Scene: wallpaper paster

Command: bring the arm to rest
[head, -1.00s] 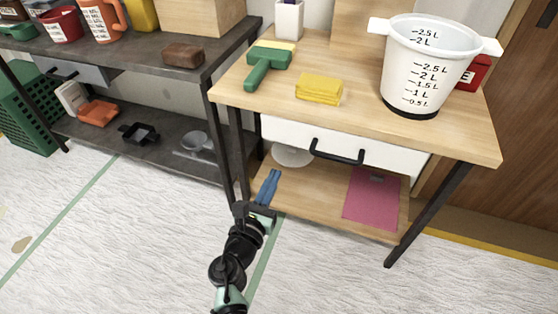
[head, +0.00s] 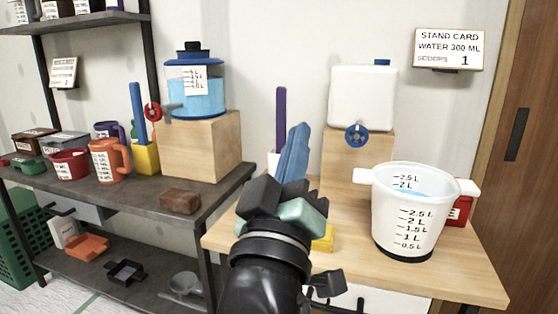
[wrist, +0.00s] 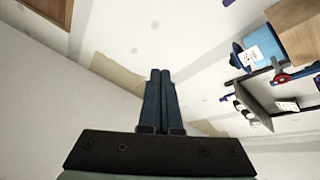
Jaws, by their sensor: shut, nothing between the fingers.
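My gripper (head: 296,152) is raised in front of the wooden table in the head view, its blue fingers pointing up. The fingers are together with nothing between them, and they also show closed in the wrist view (wrist: 159,98). My arm and wrist hide part of the table behind them, including most of a yellow block (head: 323,240). The gripper appears apart from everything on the tables.
A white measuring bucket (head: 405,222) with liquid stands on the wooden table (head: 465,275). Behind it, a white tank (head: 362,97) sits on a wooden block. Left, a dark bench (head: 95,190) holds mugs and a blue dispenser (head: 195,90).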

